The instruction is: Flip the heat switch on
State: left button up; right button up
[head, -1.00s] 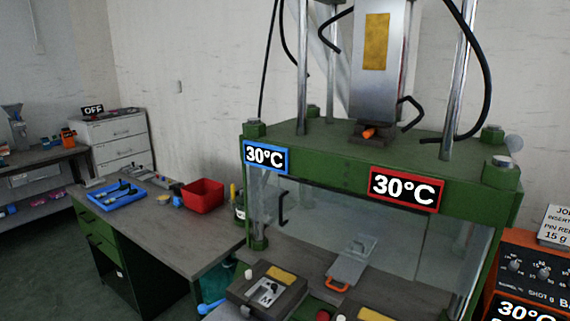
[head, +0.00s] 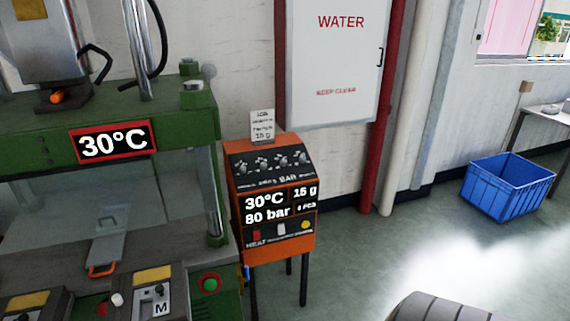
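The heat switch (head: 257,236) is a small red rocker above the "HEAT" label, at the lower left of the orange control box (head: 233,172) in the head view. Its position is too small to tell. The box's display reads 30°C, 80 bar and 15 g. A pale switch and a yellow button sit to the right of the red one. Neither of my grippers shows in the view. A dark ribbed part at the bottom right edge looks like a part of my own body.
The green press (head: 40,160) stands left of the box, with a red-framed 30°C sign (head: 113,142). A white WATER cabinet (head: 335,60) and red pipe are behind. A blue crate (head: 506,187) is on the floor at right. The floor between box and crate looks open.

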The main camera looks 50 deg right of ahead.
aim_at(255, 233)
jog(key=l+z, duration=0.1)
jog(key=z, duration=1.4)
